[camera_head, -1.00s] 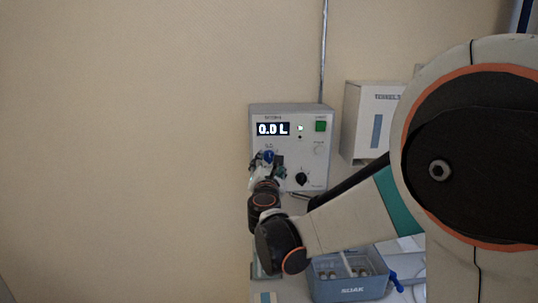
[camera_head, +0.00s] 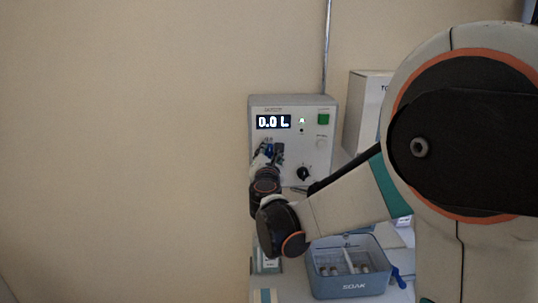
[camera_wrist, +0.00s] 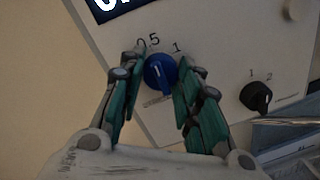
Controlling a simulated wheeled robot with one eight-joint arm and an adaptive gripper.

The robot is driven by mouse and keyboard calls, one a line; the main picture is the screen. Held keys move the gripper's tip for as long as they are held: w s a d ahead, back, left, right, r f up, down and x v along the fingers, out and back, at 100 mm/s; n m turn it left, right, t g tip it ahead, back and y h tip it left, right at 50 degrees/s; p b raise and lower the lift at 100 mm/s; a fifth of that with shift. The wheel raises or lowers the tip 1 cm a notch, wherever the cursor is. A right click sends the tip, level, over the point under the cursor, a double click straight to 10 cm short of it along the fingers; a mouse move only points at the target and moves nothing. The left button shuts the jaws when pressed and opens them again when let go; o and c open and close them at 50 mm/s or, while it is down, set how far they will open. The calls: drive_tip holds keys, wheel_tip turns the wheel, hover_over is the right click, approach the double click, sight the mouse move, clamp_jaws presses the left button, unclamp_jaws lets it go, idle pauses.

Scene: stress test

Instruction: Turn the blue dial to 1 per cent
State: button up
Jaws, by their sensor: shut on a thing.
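The blue dial (camera_wrist: 160,72) sits on the front of a grey-white control unit (camera_head: 318,115), with "0.5" and "1" printed above it in the wrist view. A pale line on the dial points toward the bottom of that view. My gripper (camera_wrist: 158,78) has its green-padded fingers shut on the dial, one on each side. In the head view my gripper (camera_head: 268,154) covers most of the dial. The unit's display (camera_head: 273,122) reads about "0.0 L".
A black knob (camera_wrist: 256,96) sits right of the blue dial, with a green button (camera_head: 323,118) above it. A blue "SOAK" bin (camera_head: 352,286) with small items stands below. A white box (camera_head: 366,105) stands right of the unit.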

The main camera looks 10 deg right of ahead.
drive_tip(key=shift+m, duration=0.3)
drive_tip(key=m+b, duration=0.2)
drive_tip(key=m, duration=0.3)
drive_tip(key=shift+g, duration=0.3)
drive_tip(key=m+b, duration=0.1)
drive_tip(key=m, duration=0.4)
drive_tip(key=shift+d+m+y, duration=0.1)
drive_tip(key=shift+m+y, duration=0.2)
drive_tip(key=shift+y, duration=0.1)
drive_tip(key=o, duration=1.1)
drive_tip(key=shift+r, duration=0.1)
drive_tip(key=v, duration=1.2)
drive_tip(key=shift+s+r, duration=0.1)
drive_tip(key=shift+s, duration=0.05)
